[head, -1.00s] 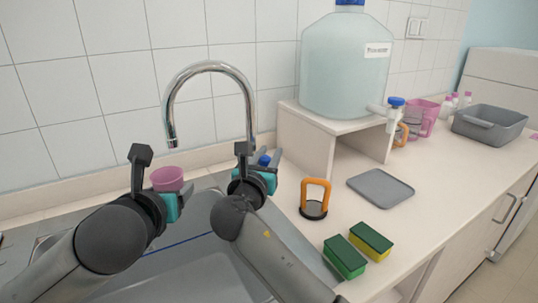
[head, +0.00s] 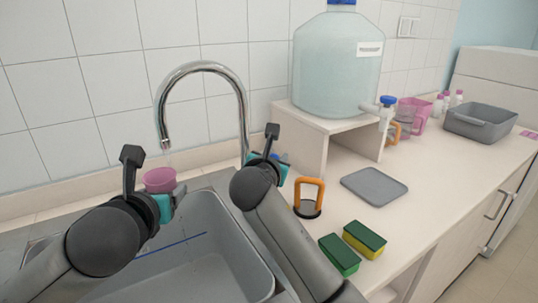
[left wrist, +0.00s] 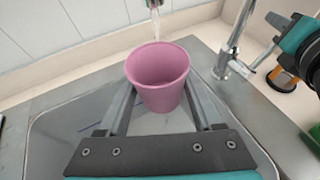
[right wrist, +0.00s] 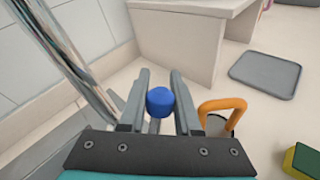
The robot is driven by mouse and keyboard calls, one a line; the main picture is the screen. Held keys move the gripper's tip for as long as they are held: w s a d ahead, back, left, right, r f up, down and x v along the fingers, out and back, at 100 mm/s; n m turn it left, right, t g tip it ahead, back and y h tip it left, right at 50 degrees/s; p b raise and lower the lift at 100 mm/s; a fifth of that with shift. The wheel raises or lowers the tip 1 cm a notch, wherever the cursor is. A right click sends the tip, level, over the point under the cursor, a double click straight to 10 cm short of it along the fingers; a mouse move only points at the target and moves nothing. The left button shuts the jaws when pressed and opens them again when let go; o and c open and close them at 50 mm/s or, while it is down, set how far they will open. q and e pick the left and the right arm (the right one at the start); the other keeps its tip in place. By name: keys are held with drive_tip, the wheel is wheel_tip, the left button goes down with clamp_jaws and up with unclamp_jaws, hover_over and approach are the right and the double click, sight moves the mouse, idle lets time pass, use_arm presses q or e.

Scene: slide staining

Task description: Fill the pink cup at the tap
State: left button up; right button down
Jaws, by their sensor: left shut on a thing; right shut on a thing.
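The pink cup (head: 160,181) is upright in my left gripper (head: 165,190), under the spout of the chrome tap (head: 203,68). The left wrist view shows the fingers on both sides of the cup (left wrist: 158,78). A thin stream of water (left wrist: 155,22) comes from the spout above the cup's far rim; the level inside cannot be told. My right gripper (head: 277,160) is at the right of the tap's base, shut on the blue knob (right wrist: 160,101) of the tap, which sits between its fingers in the right wrist view.
The grey sink (head: 205,262) lies below the cup. At right on the counter stand an orange-handled holder (head: 309,197), a grey tray (head: 374,185) and two sponges (head: 340,254). A large water container (head: 337,65) stands on a shelf (head: 312,145). A grey bin (head: 478,124) is further back.

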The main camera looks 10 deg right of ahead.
drive_tip(key=shift+w+d+f+m+g+y, duration=0.25)
drive_tip(key=shift+d+f+m+g+y, duration=0.35)
drive_tip(key=shift+d+f+y, duration=0.15)
drive_tip(key=c, duration=0.9)
unclamp_jaws()
drive_tip(key=shift+r, duration=0.1)
drive_tip(key=v, duration=1.2)
